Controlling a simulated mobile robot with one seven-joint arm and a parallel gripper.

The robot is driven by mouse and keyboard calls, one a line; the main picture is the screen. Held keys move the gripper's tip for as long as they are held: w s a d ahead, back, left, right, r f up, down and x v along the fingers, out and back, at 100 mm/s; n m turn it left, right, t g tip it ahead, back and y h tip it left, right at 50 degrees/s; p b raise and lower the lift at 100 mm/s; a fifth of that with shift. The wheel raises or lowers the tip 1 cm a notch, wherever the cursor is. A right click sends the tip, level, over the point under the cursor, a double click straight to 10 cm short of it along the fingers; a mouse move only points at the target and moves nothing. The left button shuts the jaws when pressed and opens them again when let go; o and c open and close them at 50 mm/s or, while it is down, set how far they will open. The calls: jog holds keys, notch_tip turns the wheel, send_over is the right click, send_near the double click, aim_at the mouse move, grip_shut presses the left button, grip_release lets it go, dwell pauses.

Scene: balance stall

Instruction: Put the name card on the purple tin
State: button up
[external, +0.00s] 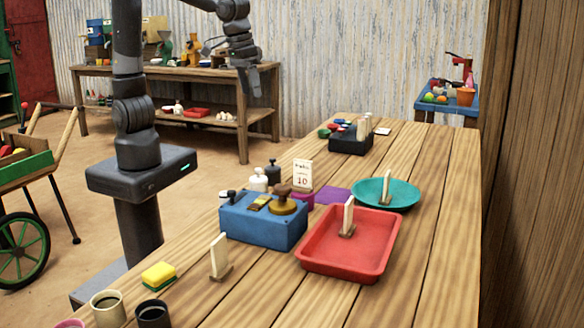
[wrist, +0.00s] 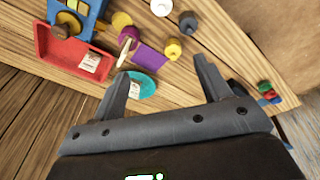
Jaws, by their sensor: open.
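A white card marked 10 (external: 303,173) stands upright at the purple tin (external: 301,199), behind the blue box; I cannot tell whether it rests on the tin or just beside it. In the wrist view the tin (wrist: 128,33) shows as a round purple shape, with a pale card seen edge-on (wrist: 124,53) touching or overlapping it. Other cards in small wooden stands are on the red tray (external: 348,216), the teal plate (external: 387,187) and the bare table (external: 219,256). My gripper (external: 247,80) is open and empty, high above the table (wrist: 162,67).
A blue box (external: 262,232) with a brass piece on top stands left of the red tray (external: 340,268). A flat purple square (external: 333,196) lies by the teal plate (external: 400,199). Dark and pale weights (external: 258,181) stand behind the box. The table's right side is clear.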

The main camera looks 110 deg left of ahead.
jog(key=s+m+t, duration=0.3)
jog(key=s+m, duration=0.7)
jog(key=s, duration=1.1)
jog(key=shift+a+t+h, duration=0.3)
jog(key=shift+a+h, duration=0.1)
